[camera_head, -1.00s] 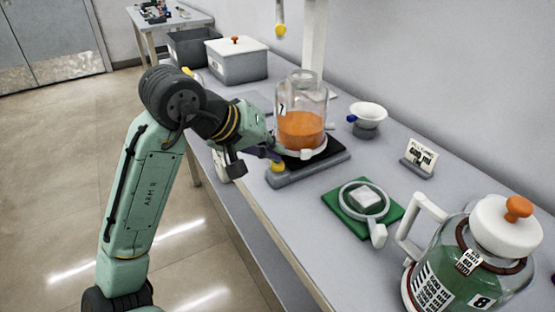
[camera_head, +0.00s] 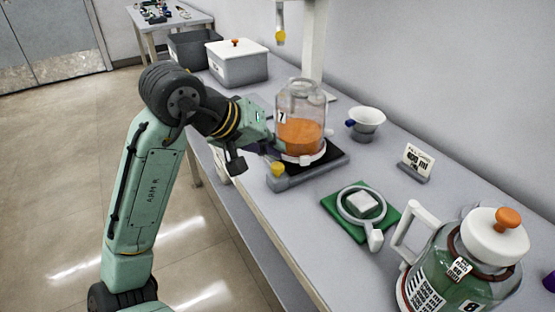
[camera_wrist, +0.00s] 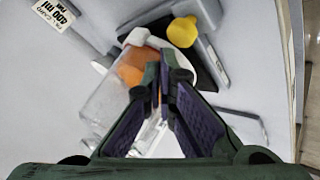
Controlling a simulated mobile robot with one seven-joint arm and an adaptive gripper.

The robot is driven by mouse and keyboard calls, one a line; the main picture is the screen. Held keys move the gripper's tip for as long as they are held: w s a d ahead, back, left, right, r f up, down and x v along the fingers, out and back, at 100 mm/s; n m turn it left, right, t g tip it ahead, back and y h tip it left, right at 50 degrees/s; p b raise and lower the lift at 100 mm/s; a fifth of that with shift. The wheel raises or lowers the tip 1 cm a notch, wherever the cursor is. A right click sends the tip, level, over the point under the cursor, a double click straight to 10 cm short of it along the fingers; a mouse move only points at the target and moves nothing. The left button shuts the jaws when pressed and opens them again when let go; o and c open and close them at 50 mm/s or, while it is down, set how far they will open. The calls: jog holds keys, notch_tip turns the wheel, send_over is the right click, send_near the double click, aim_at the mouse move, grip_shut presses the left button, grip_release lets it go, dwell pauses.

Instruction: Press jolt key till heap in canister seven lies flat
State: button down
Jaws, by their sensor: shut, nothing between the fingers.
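Canister seven (camera_head: 301,98) is a clear jar labelled 7, with orange grains (camera_head: 300,137) inside. It stands upright in a white ring on a black-topped stand (camera_head: 325,166). The grains' top looks uneven, but the exact slope is hard to read. A yellow knob (camera_head: 278,170), probably the jolt key, sits at the stand's front left corner; it also shows in the wrist view (camera_wrist: 182,32). My gripper (camera_wrist: 162,72) is shut and empty. In the head view it is left of the canister, above and behind the knob, apart from it; its fingertips are partly hidden.
Canister 8 (camera_head: 421,285) with green contents stands at the front right. A green mat (camera_head: 343,224) holds a ringed tool with a white block.

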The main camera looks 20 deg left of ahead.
aim_at(273, 164)
notch_tip(273, 164, up, 5)
jog(key=p, duration=0.5)
jog(key=shift+s+a+f, duration=0.1)
dwell(0.9)
